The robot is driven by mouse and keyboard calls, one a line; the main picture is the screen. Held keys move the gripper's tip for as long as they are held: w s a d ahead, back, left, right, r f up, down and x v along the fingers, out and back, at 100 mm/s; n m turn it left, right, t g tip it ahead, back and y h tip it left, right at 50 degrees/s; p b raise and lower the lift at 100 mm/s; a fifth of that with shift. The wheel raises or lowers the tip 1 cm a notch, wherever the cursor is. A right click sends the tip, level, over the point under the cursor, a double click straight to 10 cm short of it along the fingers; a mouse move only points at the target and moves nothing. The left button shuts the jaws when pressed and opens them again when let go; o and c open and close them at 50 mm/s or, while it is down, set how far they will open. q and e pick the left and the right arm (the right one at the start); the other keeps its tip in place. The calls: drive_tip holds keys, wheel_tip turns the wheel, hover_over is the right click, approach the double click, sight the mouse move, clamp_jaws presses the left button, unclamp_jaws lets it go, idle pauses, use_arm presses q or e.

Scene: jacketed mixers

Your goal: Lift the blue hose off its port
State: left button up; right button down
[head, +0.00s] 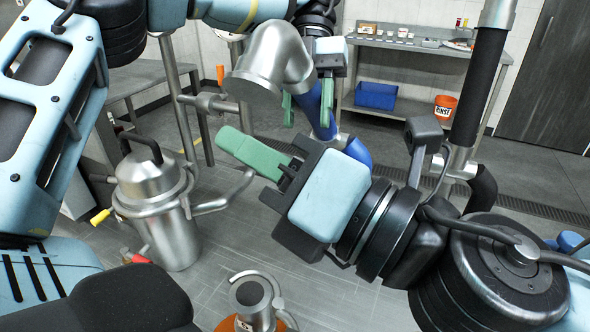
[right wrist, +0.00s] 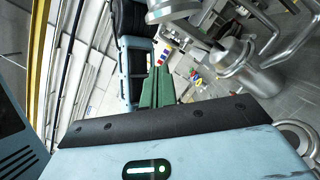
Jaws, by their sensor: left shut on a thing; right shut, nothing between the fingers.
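The blue hose (head: 357,151) shows in the head view, running up behind my right gripper to my left gripper. My left gripper (head: 308,108) has its green fingers on either side of the hose and is shut on it. A large metal elbow (head: 275,58) sits beside that gripper; its join to the hose is not clear. A steel mixer (head: 152,188) stands at left with a side pipe (head: 232,192) curving upward. I cannot tell which opening is the hose's port. My right gripper (head: 238,147) is shut and empty, pointing left; its fingers also show in the right wrist view (right wrist: 158,88).
A steel bench (head: 420,45) at the back holds a blue bin (head: 376,95) and an orange bucket (head: 445,107). A dark-sleeved vertical pipe (head: 478,85) stands right of centre. A smaller steel vessel (head: 252,295) is at the bottom. Some floor is clear between them.

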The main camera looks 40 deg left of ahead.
sight(268, 77)
drive_tip(key=w+r, duration=0.1)
drive_tip(key=w+a+r, duration=0.1)
drive_tip(key=shift+w+a+r, duration=0.3)
drive_tip(key=shift+w+r, duration=0.1)
drive_tip(key=shift+r, duration=0.1)
use_arm(q)
clamp_jaws()
use_arm(e)
drive_tip(key=shift+w+r+m, duration=0.3)
drive_tip(key=shift+w+r, duration=0.25)
drive_tip(key=shift+r, duration=0.1)
use_arm(q)
unclamp_jaws()
drive_tip(key=shift+f, duration=0.1)
use_arm(e)
drive_tip(key=shift+w+a+r, duration=0.1)
drive_tip(key=shift+w+r, duration=0.2)
use_arm(q)
drive_tip(key=o, duration=1.4)
drive_tip(key=shift+c, duration=0.2)
use_arm(e)
drive_tip(key=shift+r, duration=0.1)
use_arm(q)
drive_tip(key=shift+f, duration=0.1)
